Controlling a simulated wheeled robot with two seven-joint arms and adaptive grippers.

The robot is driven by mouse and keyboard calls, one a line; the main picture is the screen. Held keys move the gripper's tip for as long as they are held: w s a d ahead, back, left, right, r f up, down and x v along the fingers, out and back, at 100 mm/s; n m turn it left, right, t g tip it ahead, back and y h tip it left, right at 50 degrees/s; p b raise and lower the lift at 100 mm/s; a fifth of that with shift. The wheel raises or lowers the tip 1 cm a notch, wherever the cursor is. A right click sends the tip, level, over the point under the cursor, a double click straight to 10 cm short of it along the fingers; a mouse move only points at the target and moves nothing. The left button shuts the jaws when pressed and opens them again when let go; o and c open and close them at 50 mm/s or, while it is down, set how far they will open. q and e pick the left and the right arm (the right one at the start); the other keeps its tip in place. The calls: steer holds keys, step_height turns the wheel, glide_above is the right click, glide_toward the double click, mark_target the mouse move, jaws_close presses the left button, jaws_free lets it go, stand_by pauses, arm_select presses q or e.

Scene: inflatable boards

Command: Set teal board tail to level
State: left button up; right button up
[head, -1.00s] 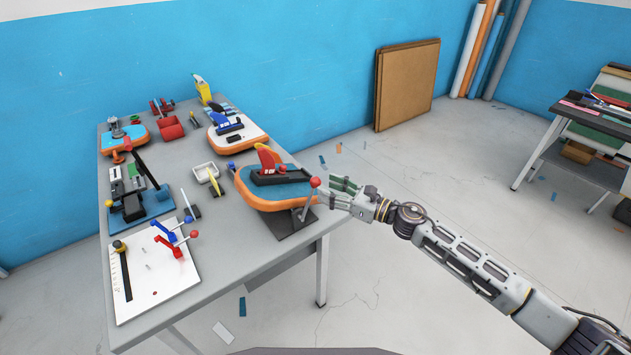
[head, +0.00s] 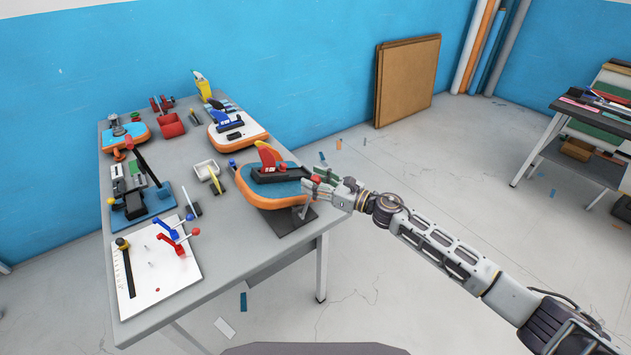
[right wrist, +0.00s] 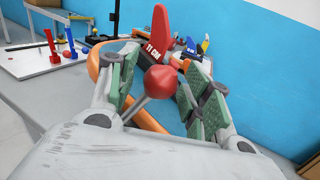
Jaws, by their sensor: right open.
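The teal board (head: 285,188) with an orange rim sits at the right edge of the table, on a dark base plate. Its tail carries a red and yellow fin piece (head: 268,155) on a black block. In the right wrist view the red fin (right wrist: 160,32) bears white lettering. A lever with a red ball knob (right wrist: 161,81) rises at the board's right end. My right gripper (head: 312,186) is at this knob, open. In the right wrist view the knob lies between its green-padded fingers (right wrist: 158,92), with a gap showing on the left. My left gripper is not in view.
Open floor lies right of the table.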

jaws_close()
